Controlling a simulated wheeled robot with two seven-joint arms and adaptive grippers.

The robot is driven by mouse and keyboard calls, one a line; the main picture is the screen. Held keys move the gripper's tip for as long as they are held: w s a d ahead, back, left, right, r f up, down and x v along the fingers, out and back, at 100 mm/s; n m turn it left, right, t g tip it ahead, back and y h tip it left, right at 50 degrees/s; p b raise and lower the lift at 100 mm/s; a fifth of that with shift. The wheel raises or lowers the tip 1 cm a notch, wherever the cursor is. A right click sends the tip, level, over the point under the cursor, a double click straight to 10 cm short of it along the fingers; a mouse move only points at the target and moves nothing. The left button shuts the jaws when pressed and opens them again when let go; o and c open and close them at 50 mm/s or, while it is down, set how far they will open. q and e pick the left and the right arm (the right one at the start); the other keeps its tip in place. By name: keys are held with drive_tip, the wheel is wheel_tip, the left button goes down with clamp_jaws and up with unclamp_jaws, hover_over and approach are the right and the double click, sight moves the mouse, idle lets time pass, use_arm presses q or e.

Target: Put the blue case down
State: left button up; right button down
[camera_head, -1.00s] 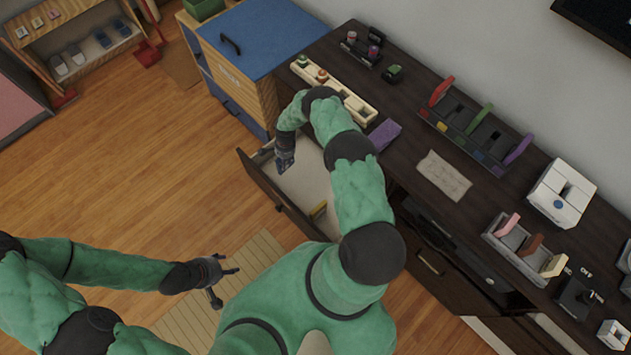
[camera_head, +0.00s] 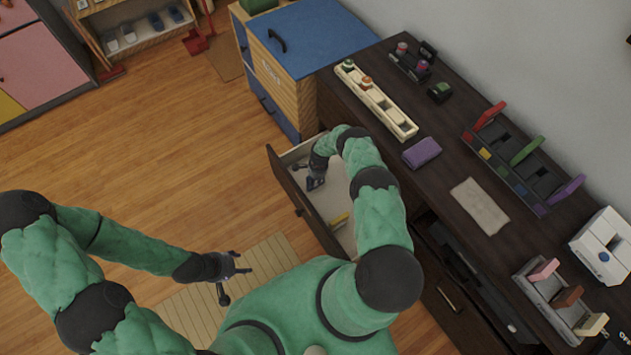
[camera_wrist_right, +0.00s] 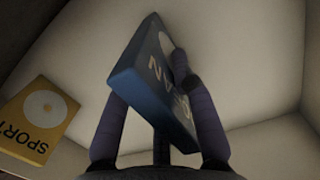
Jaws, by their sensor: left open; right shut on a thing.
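The blue case (camera_wrist_right: 150,88) is held tilted between the fingers of my right gripper (camera_wrist_right: 160,110) in the right wrist view. In the head view my right gripper (camera_head: 316,181) reaches down into the open drawer (camera_head: 340,204), with the blue case mostly hidden under it. I cannot tell whether the case touches the drawer floor. My left gripper (camera_head: 232,276) is open and empty, over the floor to the left of the drawer.
A yellow case marked SPORT (camera_wrist_right: 40,120) lies in the same drawer; it also shows in the head view (camera_head: 339,219). A blue-topped cabinet (camera_head: 300,38) stands beyond the drawer.

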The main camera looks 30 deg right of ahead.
drive_tip(key=shift+w+r, duration=0.1)
drive_tip(key=shift+r, duration=0.05)
drive_tip(key=shift+f, duration=0.2)
drive_tip(key=c, duration=1)
unclamp_jaws()
drive_tip(key=shift+r, duration=0.2)
drive_tip(key=r+p, duration=0.1)
drive_tip(key=r, duration=0.3)
drive_tip(key=d+r+p, duration=0.1)
drive_tip(key=r+p, duration=0.1)
drive_tip(key=r, duration=0.2)
drive_tip(key=r+p, duration=0.2)
drive_tip(key=r, duration=0.1)
drive_tip(key=shift+d+r, duration=0.25)
drive_tip(key=shift+r, duration=0.15)
